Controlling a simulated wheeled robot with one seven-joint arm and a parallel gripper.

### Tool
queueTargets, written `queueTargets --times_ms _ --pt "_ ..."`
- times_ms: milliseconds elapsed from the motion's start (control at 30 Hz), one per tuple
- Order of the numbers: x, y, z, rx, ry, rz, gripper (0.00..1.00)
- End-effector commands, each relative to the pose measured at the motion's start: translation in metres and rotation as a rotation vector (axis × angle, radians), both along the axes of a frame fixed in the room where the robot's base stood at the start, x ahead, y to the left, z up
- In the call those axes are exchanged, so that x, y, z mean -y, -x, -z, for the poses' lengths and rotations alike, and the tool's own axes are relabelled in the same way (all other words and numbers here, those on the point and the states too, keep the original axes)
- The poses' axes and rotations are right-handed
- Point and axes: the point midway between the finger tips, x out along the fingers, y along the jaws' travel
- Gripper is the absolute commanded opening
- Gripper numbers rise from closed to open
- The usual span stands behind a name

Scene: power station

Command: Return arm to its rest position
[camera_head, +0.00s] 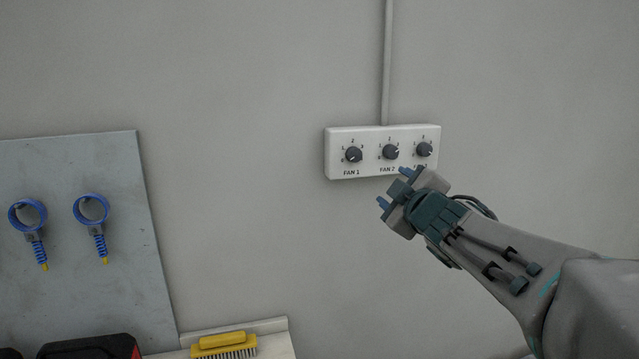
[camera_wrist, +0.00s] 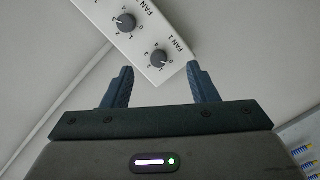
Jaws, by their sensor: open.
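My gripper (camera_head: 393,187) is in front of the wall, just below a white fan control box, and is empty. In the wrist view my gripper (camera_wrist: 160,85) shows its two dark blue fingers spread apart, with nothing between them. The white control box (camera_head: 335,152) carries three dark knobs in a row, with FAN 1 and FAN 2 labels readable; the third label is partly hidden by my gripper. The box (camera_wrist: 165,35) also shows tilted beyond the fingers in the wrist view. I cannot tell the exact gap between fingers and box.
A grey conduit (camera_head: 387,60) runs up the wall from the box. A grey panel (camera_head: 70,170) at left holds two blue rings (camera_head: 92,208) with springs. A yellow brush (camera_head: 223,344) lies on a ledge at the bottom. The wall between panel and box is clear.

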Motion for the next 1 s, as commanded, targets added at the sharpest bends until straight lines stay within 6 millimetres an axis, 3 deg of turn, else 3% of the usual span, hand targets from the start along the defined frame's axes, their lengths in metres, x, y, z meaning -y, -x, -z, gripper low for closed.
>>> queueTargets --times_ms 267,400,600,700,800,1000 --pt "0.020 0.061 0.096 -0.371 -0.333 0.344 0.53" --pt "0.010 0.114 0.153 -0.612 -0.491 0.492 0.53" --pt "-0.021 0.195 0.215 -0.954 -0.658 0.644 0.53" --pt "-0.035 0.225 0.231 -1.076 -0.706 0.687 0.53" --pt "-0.043 0.243 0.239 -1.149 -0.731 0.709 0.53" --pt "-0.046 0.251 0.242 -1.181 -0.741 0.720 0.53"
